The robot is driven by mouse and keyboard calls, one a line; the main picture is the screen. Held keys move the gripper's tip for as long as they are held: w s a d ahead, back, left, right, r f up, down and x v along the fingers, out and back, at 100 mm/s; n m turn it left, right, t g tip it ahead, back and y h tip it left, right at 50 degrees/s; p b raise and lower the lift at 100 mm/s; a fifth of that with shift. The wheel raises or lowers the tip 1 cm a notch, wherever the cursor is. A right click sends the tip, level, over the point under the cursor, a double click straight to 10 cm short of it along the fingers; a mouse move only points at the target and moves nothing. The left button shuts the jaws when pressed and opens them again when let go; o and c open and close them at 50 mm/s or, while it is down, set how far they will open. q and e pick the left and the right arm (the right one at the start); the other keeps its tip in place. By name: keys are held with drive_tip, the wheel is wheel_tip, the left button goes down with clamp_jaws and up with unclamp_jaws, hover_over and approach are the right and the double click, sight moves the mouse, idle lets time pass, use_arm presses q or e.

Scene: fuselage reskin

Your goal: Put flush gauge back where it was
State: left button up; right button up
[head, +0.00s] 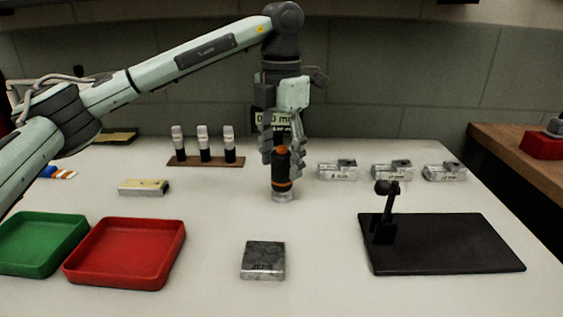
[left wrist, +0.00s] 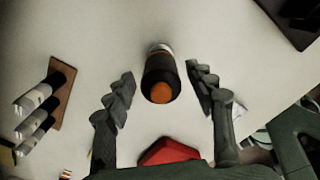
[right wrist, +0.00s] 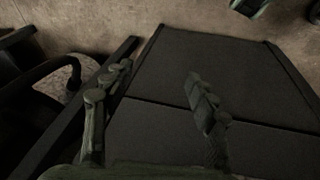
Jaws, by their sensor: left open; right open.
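A black cylinder with orange bands and a pale metal foot, apparently the flush gauge (head: 282,172), stands upright on the white table in the head view. My left gripper (head: 283,155) is above and around its upper part, pointing down. In the left wrist view the gauge (left wrist: 161,72) shows its orange top between the two spread fingers (left wrist: 160,78), with a gap on each side. The left gripper is open and holds nothing. My right gripper (right wrist: 158,75) is open and empty in the right wrist view, over a dark panelled surface. It is not in the head view.
A black stand (head: 450,245) is at the right, a grey block (head: 263,260) at front centre. Red (head: 125,252) and green (head: 40,243) trays are front left. Several metal blocks stand back right. A brown rack (head: 205,160) holds three cylinders. A display (head: 262,121) is partly hidden behind the left gripper.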

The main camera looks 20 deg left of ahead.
use_arm(q)
wheel_tip(320, 180, up, 9)
drive_tip(key=shift+d+p, duration=0.1)
drive_tip(key=shift+p, duration=0.2)
drive_tip(key=shift+r, duration=1.1)
use_arm(e)
wheel_tip(320, 180, down, 2)
drive_tip(key=shift+a+f, duration=0.1)
drive_tip(key=shift+f, duration=0.1)
